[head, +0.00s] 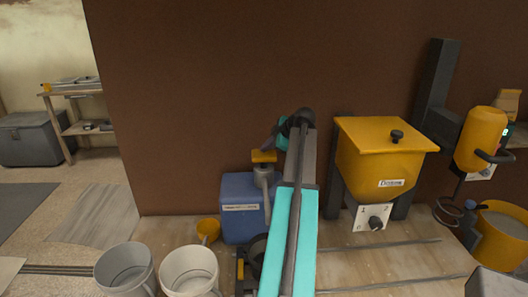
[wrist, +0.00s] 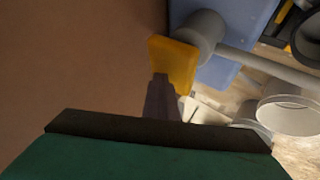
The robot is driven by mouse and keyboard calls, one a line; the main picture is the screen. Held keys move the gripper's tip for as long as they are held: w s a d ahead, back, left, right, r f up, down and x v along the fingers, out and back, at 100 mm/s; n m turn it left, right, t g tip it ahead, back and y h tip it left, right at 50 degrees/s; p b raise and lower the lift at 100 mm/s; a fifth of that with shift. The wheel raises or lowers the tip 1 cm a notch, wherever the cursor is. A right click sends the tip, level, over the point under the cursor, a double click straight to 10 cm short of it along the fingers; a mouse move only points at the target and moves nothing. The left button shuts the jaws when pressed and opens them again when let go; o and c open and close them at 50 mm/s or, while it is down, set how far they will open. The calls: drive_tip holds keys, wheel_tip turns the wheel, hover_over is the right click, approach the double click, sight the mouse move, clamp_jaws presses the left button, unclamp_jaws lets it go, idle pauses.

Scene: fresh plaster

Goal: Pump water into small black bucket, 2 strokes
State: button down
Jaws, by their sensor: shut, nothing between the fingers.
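A blue water tank (head: 240,222) stands against the brown wall in the head view. Its pump has a yellow press pad (head: 263,156) on top of a grey stem and spout. The pad (wrist: 184,62) also shows in the wrist view, with the grey spout running right. A small black bucket (head: 256,248) stands in front of the tank, partly hidden by my arm; its dark rim shows at the wrist view's top right (wrist: 308,38). My gripper (wrist: 160,80) is shut and empty. Its fingertips overlap the pad in the wrist view; I cannot tell whether they touch it.
Two pale buckets (head: 125,268) (head: 190,270) stand at the front left, with a small yellow cup (head: 207,230) behind. A yellow hopper (head: 380,155) with a dial is right of my arm. A yellow mixer (head: 480,140) and yellow bucket (head: 500,240) are far right.

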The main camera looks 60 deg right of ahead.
sight(266, 154)
drive_tip(key=shift+f+b, duration=1.05)
drive_tip(key=shift+f, duration=0.6)
idle(2.3)
drive_tip(key=shift+r, duration=0.2)
drive_tip(key=shift+r+p, duration=0.75)
drive_tip(key=shift+r, duration=1.9)
drive_tip(key=shift+r+p, duration=0.65)
drive_tip(key=shift+r, duration=1.85)
